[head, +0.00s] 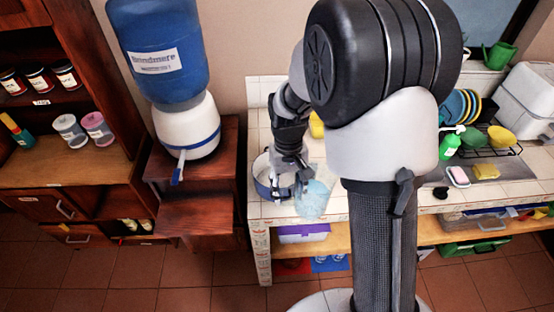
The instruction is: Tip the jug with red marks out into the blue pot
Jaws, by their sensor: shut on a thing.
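The blue pot (262,186) stands on the tiled counter at its left end, with a pale inside and a dark blue outer side. My gripper (299,181) reaches down from above and partly covers the pot's right side. It is shut on a pale blue, see-through jug (315,200), just right of the pot and near the counter's front edge. The jug looks tilted, but I cannot tell how far. Its red marks are too small to make out. I cannot tell whether the jug touches the pot or what either holds.
A blue water dispenser (187,125) stands on a wooden cabinet to the left. My arm hides the counter's middle (256,110).

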